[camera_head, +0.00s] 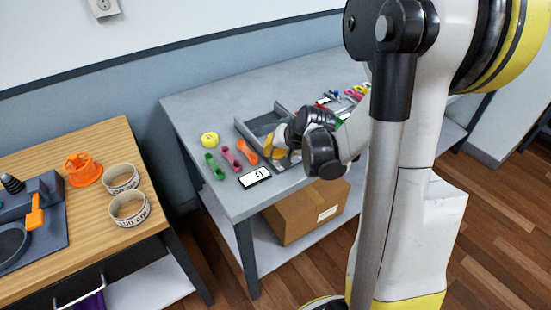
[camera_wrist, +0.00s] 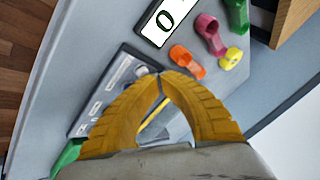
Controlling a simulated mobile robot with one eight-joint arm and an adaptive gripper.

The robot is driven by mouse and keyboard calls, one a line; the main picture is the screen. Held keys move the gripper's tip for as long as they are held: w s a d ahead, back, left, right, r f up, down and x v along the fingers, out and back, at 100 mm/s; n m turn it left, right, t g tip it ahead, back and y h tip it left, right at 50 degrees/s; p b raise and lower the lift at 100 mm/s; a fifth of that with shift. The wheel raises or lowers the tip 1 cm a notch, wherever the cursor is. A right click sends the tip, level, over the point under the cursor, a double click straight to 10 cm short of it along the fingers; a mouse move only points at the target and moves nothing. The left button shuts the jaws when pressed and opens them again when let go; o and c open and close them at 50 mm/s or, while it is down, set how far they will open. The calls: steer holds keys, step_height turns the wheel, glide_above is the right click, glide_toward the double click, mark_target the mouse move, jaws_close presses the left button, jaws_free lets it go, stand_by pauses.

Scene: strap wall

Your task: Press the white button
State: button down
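In the wrist view, my gripper (camera_wrist: 164,76) has two yellow ribbed fingers with their tips together and nothing between them. In the head view, the yellow fingers (camera_head: 275,144) show partly behind my wrist, above the grey table. A white panel with a black border and a "0" (camera_wrist: 166,20) lies just beyond the fingertips; it also shows at the table's front edge in the head view (camera_head: 255,177). A grey unit with pale markings (camera_wrist: 110,92) lies beside and partly under the fingers. I cannot make out for sure which part is the white button.
Orange (camera_head: 246,151), pink (camera_head: 231,157) and green (camera_head: 214,166) spoons and a yellow round item (camera_head: 209,139) lie left of a grey tray (camera_head: 246,126). A cardboard box (camera_head: 306,214) sits on the lower shelf. A wooden table (camera_head: 95,236) stands at left.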

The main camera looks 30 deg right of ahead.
mark_target(272, 162)
steer(key=shift+r, duration=0.55)
steer(key=shift+r+p, duration=2.15)
steer(key=shift+r, duration=0.35)
steer(key=s+a+r+n, duration=0.3)
steer(key=s+a+r, duration=0.3)
steer(key=s, duration=0.3)
steer(key=s+a+r+n+h, duration=0.1)
steer(key=s+a+r+n, duration=0.3)
steer(key=s+a, duration=0.5)
steer(key=shift+v, duration=1)
